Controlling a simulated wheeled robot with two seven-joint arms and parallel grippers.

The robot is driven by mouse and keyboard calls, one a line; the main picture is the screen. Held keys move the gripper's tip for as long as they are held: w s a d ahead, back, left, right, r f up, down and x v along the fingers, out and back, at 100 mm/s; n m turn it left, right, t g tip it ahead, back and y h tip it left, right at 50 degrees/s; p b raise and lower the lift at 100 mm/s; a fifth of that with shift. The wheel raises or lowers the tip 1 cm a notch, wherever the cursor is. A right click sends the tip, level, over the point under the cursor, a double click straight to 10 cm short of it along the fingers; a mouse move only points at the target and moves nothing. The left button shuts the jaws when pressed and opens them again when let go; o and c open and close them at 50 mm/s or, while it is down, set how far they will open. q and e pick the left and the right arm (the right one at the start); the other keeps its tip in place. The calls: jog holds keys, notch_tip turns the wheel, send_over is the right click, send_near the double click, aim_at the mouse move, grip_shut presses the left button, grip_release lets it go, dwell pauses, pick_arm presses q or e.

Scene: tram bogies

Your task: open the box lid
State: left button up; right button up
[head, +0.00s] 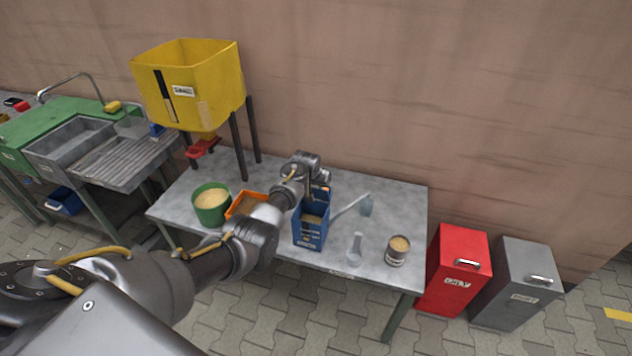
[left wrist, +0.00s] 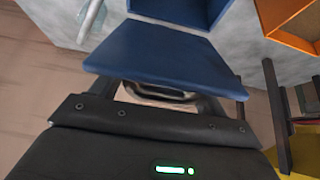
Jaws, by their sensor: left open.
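A blue box (head: 310,232) with white print stands on the grey table. Its top is at least partly open, with pale grainy contents showing inside. Its blue lid (left wrist: 160,58) is raised at the back of the box; the left wrist view shows it as a flat panel with a metal handle (left wrist: 158,92) along its near edge. My left gripper (head: 312,186) is at the back of the box, by the lid. In the left wrist view its dark fingers (left wrist: 160,97) are apart, one on each side of the handle. Contact with the handle is unclear. My right gripper is out of view.
On the table (head: 395,192) are a green tub (head: 211,213), an orange tray (head: 238,206), a pale-blue scoop (head: 365,206), a clear flask (head: 355,250) and a can (head: 396,258). A yellow hopper (head: 190,85) stands at the back left. Red (head: 450,285) and grey bins (head: 510,295) are at right.

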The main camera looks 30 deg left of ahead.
pick_arm(q)
jog(key=shift+s+r, duration=0.35)
jog(key=shift+r, duration=0.2)
jog(key=v, duration=0.8)
jog(key=shift+s+d+r, duration=0.1)
jog(key=shift+r, duration=0.1)
jog(key=shift+s+r, duration=0.3)
jog(key=shift+r, duration=0.1)
